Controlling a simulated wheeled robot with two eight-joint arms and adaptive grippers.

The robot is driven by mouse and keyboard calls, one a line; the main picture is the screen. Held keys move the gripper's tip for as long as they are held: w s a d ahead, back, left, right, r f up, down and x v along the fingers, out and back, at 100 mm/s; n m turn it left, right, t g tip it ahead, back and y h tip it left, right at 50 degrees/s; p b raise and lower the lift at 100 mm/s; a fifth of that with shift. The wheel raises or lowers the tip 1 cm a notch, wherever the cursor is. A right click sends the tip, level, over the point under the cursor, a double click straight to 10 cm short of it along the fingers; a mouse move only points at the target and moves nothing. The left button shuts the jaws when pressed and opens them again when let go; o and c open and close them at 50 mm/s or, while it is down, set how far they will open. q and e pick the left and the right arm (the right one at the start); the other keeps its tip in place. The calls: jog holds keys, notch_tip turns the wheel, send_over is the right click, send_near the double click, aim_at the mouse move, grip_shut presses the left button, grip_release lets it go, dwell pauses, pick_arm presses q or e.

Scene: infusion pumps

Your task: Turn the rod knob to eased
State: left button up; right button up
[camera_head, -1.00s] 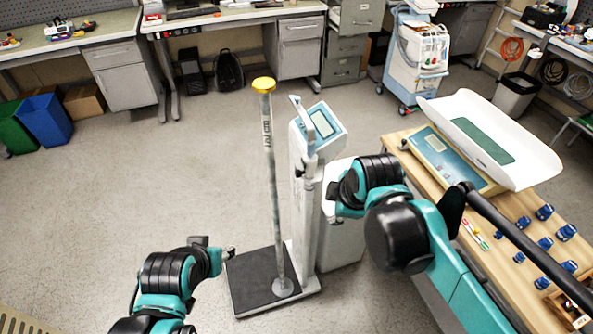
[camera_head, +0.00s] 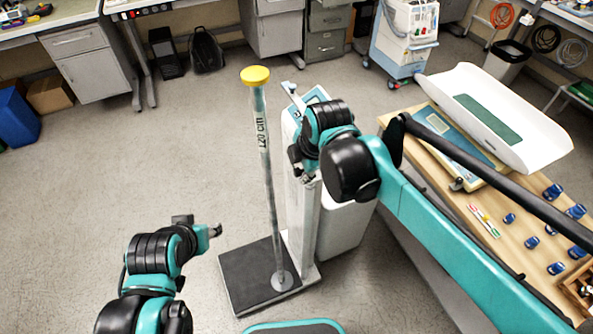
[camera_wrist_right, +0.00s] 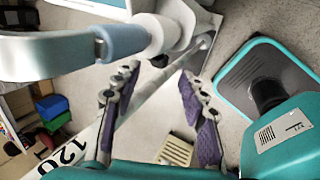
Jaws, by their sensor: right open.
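The floor scale has a black platform (camera_head: 255,270) and a pale column (camera_head: 303,215), with a display head (camera_head: 313,97) partly behind my right arm. In the right wrist view, a light blue collar (camera_wrist_right: 124,38) and a small dark knob-like part (camera_wrist_right: 158,61) show at the column's top; I cannot tell which is the rod knob or its setting. My right gripper (camera_head: 303,172) is beside the upper column. Its purple-padded fingers, also in the wrist view (camera_wrist_right: 162,100), are open and empty, short of these parts. My left gripper (camera_head: 214,231) is left of the scale, its jaws unclear.
A yellow-topped pole (camera_head: 263,150) marked 120 cm stands on the platform, close left of the column. A wooden table (camera_head: 470,200) with a white baby scale (camera_head: 495,130) and several blue weights is at right.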

aim_at(296, 170)
jog(key=b+x, duration=0.1)
jog(key=x, duration=0.2)
jog(key=shift+w+f, duration=0.1)
jog(key=shift+w, duration=0.05)
jog(key=shift+w+f, duration=0.15)
jog(key=shift+f, duration=0.3)
jog(key=shift+a, duration=0.1)
grip_shut()
jog(key=shift+w+r+g+p, duration=0.2)
jog(key=shift+r+g+p, duration=0.1)
jog(key=shift+g+p, duration=0.4)
jog(key=shift+w+a+g+h+p, duration=0.1)
jog(key=shift+w+g+h+p, duration=0.1)
jog(key=shift+g+h+p, duration=0.5)
jog(key=shift+f+g, duration=0.15)
jog(key=shift+g, duration=0.45)
